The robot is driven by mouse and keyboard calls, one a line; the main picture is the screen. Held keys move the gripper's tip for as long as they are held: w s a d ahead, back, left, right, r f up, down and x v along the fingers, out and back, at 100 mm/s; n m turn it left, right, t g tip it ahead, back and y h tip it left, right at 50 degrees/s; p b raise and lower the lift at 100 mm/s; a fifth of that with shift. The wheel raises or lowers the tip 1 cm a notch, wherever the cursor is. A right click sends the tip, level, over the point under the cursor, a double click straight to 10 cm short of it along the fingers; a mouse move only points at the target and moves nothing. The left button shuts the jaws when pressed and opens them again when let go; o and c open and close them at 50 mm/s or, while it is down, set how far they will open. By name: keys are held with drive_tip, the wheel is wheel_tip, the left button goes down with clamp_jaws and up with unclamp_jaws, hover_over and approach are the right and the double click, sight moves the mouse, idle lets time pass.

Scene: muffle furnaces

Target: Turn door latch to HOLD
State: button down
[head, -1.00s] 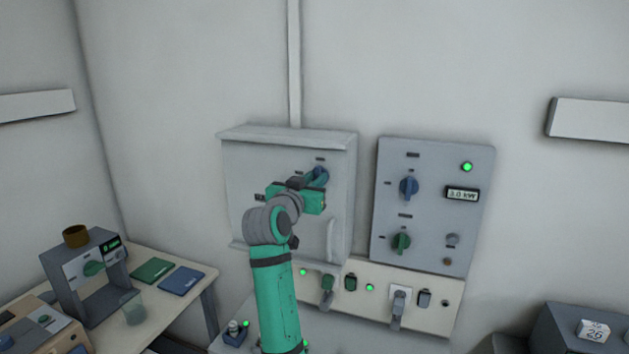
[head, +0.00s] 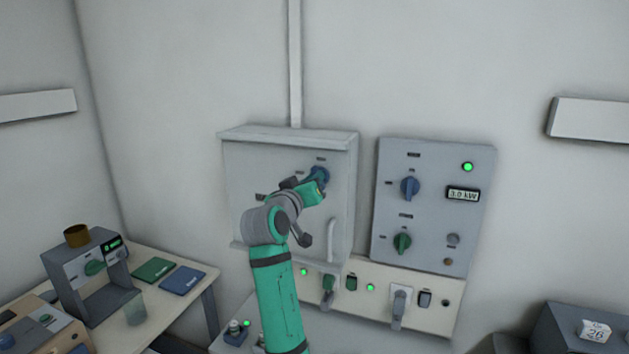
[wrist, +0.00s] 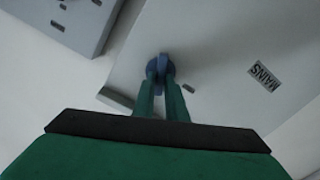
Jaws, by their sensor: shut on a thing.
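A blue knob (head: 320,175) sits on the door of the grey wall cabinet (head: 240,170). It also shows in the wrist view (wrist: 161,68), at the tips of my fingers. My gripper (head: 317,182), green, reaches up to the cabinet door and is shut on the blue knob. In the wrist view my gripper (wrist: 162,85) has one finger on each side of the knob's bar. The cabinet door looks closed. The marks around the knob are too small to read, and my wrist hides part of the door. A label in the wrist view reads MAINS (wrist: 265,76).
A grey panel (head: 435,240) to the right carries a blue knob (head: 410,188), a green knob (head: 402,243) and a 3.0 kW display (head: 462,194). Below is a socket strip (head: 440,312) with plugs. A table (head: 205,272) with devices stands at left.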

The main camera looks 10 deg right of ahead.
drive_tip(key=n, duration=1.2)
drive_tip(key=shift+w+f+n, duration=0.15)
drive_tip(key=shift+f+n, duration=0.2)
drive_tip(key=shift+n, duration=0.05)
drive_tip(key=shift+a, duration=0.1)
drive_tip(key=c, duration=1.8)
unclamp_jaws()
drive_tip(key=shift+a, duration=0.1)
drive_tip(key=shift+a, duration=0.1)
